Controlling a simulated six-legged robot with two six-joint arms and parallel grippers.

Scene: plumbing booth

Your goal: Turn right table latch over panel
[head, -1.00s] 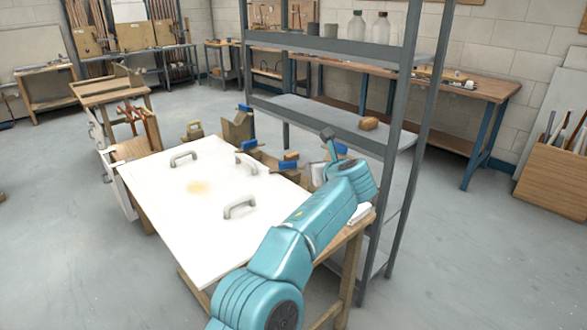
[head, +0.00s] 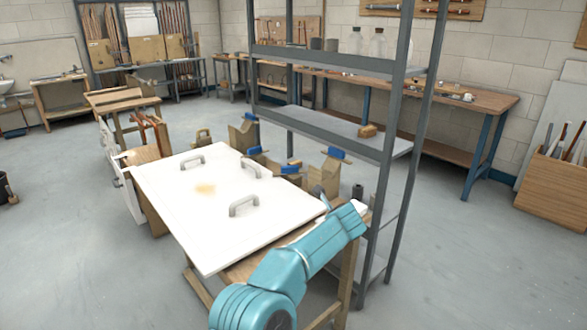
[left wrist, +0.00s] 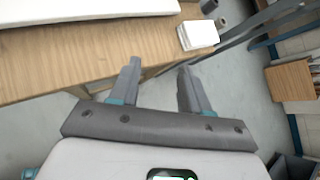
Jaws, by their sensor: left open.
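A white panel (head: 215,228) with three grey handles lies flat on the wooden table (head: 347,262). Blue-topped latch-like pieces stand along its far right edge: one (head: 254,150) near the far corner and one (head: 290,168) further right. I cannot tell whether either overlaps the panel. My left gripper (head: 326,203) is by the panel's right corner, nearer to me than these pieces, its fingers mostly hidden by my arm. In the left wrist view, the gripper (left wrist: 160,66) is open and empty over the table edge, with the panel (left wrist: 80,14) beyond. My right gripper is not in view.
A white block (left wrist: 197,35) sits at the table's right end. Wooden blocks with blue tops (head: 323,178) stand behind the panel. A grey metal shelf rack (head: 385,150) rises close on the right. Open floor (head: 90,260) lies left.

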